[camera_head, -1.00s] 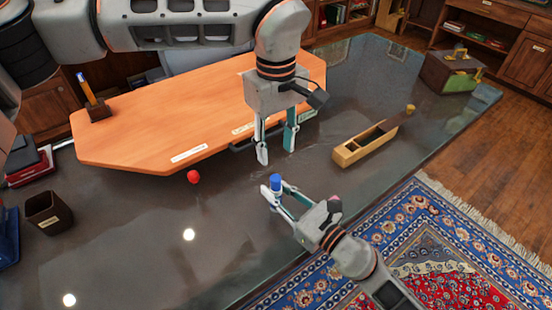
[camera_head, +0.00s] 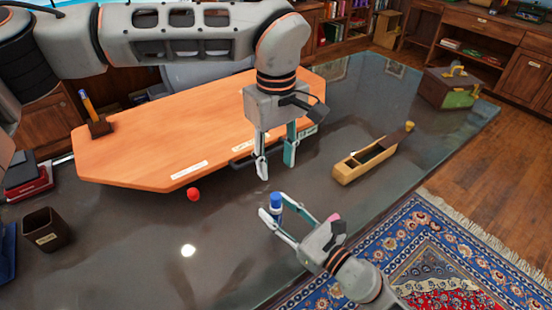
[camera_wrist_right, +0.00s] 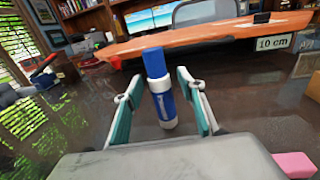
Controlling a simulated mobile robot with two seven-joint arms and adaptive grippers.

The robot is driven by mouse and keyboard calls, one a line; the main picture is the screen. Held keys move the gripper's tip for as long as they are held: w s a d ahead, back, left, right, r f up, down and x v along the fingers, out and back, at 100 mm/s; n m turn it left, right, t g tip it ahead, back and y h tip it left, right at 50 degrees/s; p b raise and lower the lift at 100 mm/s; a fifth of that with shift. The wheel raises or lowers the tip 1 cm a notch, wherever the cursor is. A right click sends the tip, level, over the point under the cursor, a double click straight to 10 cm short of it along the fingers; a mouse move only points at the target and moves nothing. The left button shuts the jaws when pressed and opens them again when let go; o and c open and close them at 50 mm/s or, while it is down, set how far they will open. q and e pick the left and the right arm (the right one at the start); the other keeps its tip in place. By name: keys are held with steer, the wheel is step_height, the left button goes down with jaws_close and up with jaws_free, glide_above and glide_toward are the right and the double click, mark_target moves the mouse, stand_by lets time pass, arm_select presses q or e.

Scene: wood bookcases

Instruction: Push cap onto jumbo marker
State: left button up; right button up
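The jumbo marker (camera_head: 276,208) stands upright near the front of the dark glossy desk. In the right wrist view (camera_wrist_right: 164,108) it has a blue body, a white band and a white bottom. The blue cap (camera_head: 275,197) sits on its top end (camera_wrist_right: 154,62); I cannot tell whether it is pressed fully home. My right gripper (camera_head: 274,205) is low, with one finger on each side of the marker and gaps showing between fingers and marker. My left gripper (camera_head: 276,170) hangs above and behind the marker, pointing down, fingers apart and empty.
An orange board (camera_head: 170,150) lies behind, a red ball (camera_head: 193,195) at its front edge. A long open wooden box (camera_head: 350,172) lies to the right. A dark cup (camera_head: 47,230) stands at left, a green-and-brown box (camera_head: 447,88) far right. The front-left desk is clear.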

steer(key=v, duration=1.1)
steer(key=shift+d, duration=0.1)
